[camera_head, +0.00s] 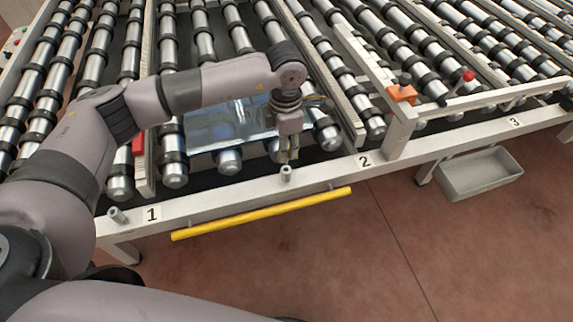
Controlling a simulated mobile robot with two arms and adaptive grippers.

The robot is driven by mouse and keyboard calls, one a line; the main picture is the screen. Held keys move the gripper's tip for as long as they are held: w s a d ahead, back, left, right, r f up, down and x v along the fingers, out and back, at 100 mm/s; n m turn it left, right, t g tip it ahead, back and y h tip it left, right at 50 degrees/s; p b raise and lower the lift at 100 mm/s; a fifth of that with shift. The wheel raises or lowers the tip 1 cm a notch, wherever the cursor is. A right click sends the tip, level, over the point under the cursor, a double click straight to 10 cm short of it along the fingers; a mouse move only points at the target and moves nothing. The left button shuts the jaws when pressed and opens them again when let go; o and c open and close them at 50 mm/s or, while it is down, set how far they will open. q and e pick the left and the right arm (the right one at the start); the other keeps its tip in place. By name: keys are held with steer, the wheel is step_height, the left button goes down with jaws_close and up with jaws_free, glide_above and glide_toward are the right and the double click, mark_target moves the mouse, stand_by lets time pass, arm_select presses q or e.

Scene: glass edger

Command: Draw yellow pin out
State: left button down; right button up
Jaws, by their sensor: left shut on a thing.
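My left gripper (287,158) reaches down over the front rail (225,192) between labels 1 and 2. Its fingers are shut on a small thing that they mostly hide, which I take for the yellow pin. A short grey metal stub (286,174) stands on the rail just below the fingertips. I cannot tell whether the pin is still inside the stub. My right gripper is not in view.
A long yellow bar (260,213) runs along the rail's front. A glass sheet (225,125) lies on the rollers behind my gripper. An orange block (402,93) and red knob (468,76) are to the right. A grey bin (480,175) sits below label 3.

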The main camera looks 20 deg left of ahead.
arm_select(q)
steer(key=shift+r, duration=0.25)
steer(key=shift+r+p, duration=0.7)
steer(key=shift+r, duration=1.25)
